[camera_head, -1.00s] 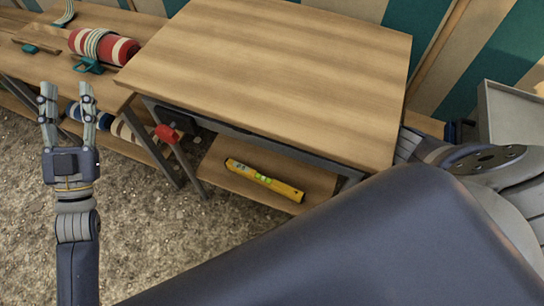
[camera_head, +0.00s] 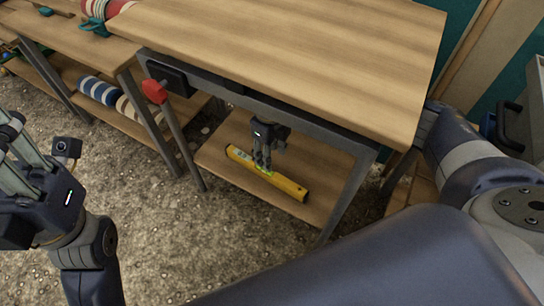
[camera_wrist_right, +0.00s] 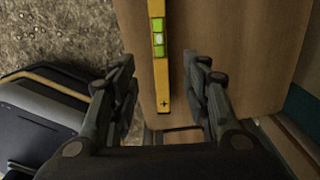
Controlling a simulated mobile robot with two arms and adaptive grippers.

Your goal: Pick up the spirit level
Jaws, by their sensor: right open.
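The yellow spirit level (camera_head: 290,188) with green vials lies on the lower shelf (camera_head: 225,150) of the wooden workbench. My right gripper (camera_head: 263,166) hangs below the bench top and points down at the level's middle. In the right wrist view its two fingers (camera_wrist_right: 158,65) are open. The level (camera_wrist_right: 160,85) shows between them, running up out of the picture, with one end visible. The fingers do not visibly grip it. My left gripper (camera_head: 12,155) is at the left edge, partly cut off, its fingers apart and empty.
The bench top (camera_head: 300,50) overhangs the shelf. Another bench (camera_head: 65,40) with striped rolls stands to the left. Gravel ground is open in front.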

